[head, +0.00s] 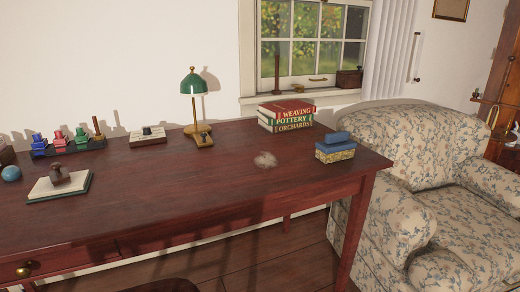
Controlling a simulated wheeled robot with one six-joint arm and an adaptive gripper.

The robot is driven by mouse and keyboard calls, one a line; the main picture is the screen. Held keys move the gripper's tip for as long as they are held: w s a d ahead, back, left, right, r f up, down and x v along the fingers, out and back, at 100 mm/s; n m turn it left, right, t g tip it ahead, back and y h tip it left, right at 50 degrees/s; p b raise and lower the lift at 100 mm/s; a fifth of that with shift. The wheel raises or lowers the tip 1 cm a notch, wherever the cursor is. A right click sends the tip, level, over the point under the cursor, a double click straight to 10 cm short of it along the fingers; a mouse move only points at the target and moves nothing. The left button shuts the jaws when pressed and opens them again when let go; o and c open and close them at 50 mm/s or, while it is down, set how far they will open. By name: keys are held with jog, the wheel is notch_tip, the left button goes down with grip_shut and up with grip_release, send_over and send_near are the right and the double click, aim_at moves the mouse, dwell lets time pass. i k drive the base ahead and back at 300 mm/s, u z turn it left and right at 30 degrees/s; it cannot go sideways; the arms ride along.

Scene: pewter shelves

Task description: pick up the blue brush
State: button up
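A small blue block-like thing (338,137), which may be the blue brush, is near the right end of the dark red wooden desk (230,180). It appears to rest on, or just behind, a box-like thing with a blue top and speckled yellow sides (335,154). I cannot tell whether these are two separate things or which part is bristles. No other brush is clear in view. My gripper is not in view.
Stacked books (286,115) and a green lamp (195,95) stand behind. Colored items in a rack (75,147) and a stamp on a book (60,183) are left. A floral armchair (425,160) stands right. The desk's front middle is clear.

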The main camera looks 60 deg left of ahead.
aim_at(336, 146)
jog(key=u, duration=1.05)
jog(key=i, duration=1.65)
